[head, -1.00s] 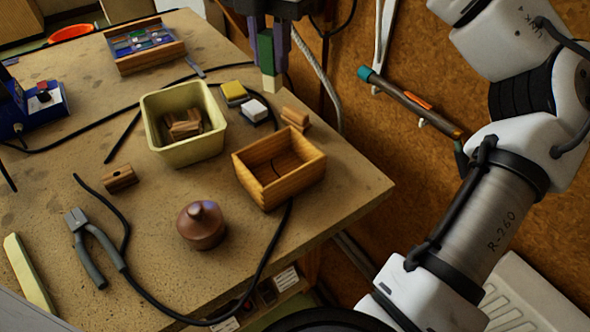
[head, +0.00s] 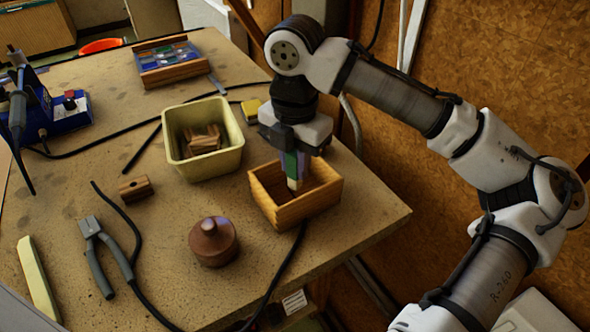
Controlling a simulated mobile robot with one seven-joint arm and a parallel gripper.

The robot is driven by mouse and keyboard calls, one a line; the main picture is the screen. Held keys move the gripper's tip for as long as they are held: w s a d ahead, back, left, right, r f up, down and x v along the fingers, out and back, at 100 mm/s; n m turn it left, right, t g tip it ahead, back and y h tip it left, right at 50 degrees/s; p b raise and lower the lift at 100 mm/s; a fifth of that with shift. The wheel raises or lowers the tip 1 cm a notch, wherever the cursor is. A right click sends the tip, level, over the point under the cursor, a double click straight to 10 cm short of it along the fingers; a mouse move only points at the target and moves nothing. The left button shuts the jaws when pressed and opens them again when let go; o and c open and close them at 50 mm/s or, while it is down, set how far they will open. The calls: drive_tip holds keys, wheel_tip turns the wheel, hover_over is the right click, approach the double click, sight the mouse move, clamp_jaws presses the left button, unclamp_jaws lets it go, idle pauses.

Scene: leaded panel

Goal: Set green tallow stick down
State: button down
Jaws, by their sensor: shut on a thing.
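My gripper (head: 296,168) points down over the open wooden box (head: 287,214) on the right of the bench. It is shut on the green tallow stick (head: 290,163), which stands upright between the purple-grey fingers. The stick's pale lower end shows below the fingers, within the outline of the box's opening. I cannot tell whether that end touches the box floor. The upper part of the stick is hidden by the gripper.
A cream tub (head: 207,168) holding wooden pieces stands left of the box. A brown lidded pot (head: 213,242) stands in front of it. Pliers (head: 100,250), a drilled wood block (head: 137,189) and black cable lie further left.

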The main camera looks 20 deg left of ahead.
sight(295, 174)
drive_tip(key=shift+f, duration=1.35)
drive_tip(key=shift+f, duration=0.15)
drive_tip(key=c, duration=1.3)
unclamp_jaws()
drive_tip(key=shift+o, duration=0.2)
wheel_tip(295, 174, up, 12)
drive_tip(key=shift+r, duration=0.2)
